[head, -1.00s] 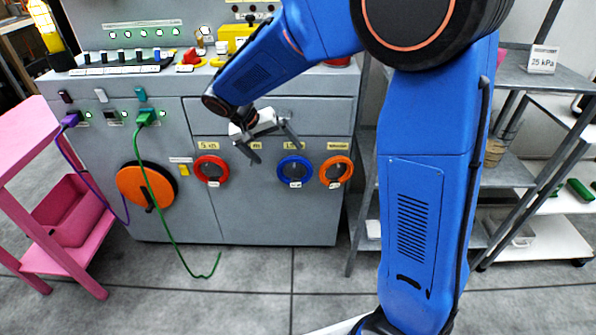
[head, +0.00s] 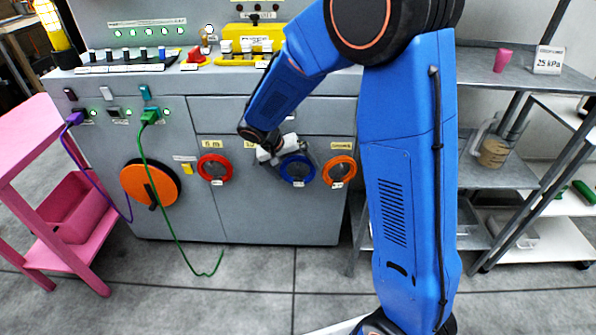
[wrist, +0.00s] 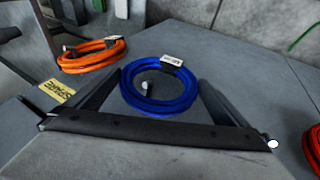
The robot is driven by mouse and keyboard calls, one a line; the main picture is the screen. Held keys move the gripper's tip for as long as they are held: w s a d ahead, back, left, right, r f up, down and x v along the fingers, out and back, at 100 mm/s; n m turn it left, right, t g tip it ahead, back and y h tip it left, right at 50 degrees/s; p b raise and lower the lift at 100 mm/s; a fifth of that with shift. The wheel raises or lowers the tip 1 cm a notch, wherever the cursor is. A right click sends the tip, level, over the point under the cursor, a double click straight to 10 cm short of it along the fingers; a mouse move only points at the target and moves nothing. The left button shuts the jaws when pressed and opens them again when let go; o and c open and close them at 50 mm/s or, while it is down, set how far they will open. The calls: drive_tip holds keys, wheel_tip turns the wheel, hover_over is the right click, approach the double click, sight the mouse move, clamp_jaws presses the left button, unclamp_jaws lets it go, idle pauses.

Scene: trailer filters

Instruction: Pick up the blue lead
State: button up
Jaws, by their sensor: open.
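The blue lead (head: 284,177) is a coil with a white tag, hanging on the grey cabinet front between the red and orange coils. In the wrist view the blue lead (wrist: 160,108) lies between the two spread fingers of my gripper (wrist: 158,90), with a gap to each finger. My gripper (head: 284,154) is open and empty, in front of the blue coil in the head view. It hides part of the coil's upper side there. I cannot tell how much depth is left between the fingertips and the coil.
The orange coil (head: 327,172) hangs close to the right and the red coil (head: 203,174) to the left. A plugged green lead (head: 162,215) hangs to the floor. A pink cart (head: 68,262) stands left and a metal shelf (head: 490,172) right.

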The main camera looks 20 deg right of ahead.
sight(299, 157)
drive_tip(key=x, duration=0.4)
drive_tip(key=shift+r, duration=0.1)
drive_tip(key=c, duration=1.1)
drive_tip(key=shift+s+r, duration=0.15)
drive_tip(key=shift+r, duration=0.25)
wheel_tip(299, 157, up, 7)
drive_tip(key=shift+f, duration=0.25)
drive_tip(key=s+a, duration=0.2)
drive_tip(key=s, duration=0.4)
drive_tip(key=s+a, duration=0.2)
drive_tip(key=s, duration=0.4)
drive_tip(key=s+a, duration=0.2)
drive_tip(key=s, duration=0.4)
drive_tip(key=shift+s+f, duration=0.15)
drive_tip(key=shift+s, duration=0.2)
drive_tip(key=shift+c, duration=0.5)
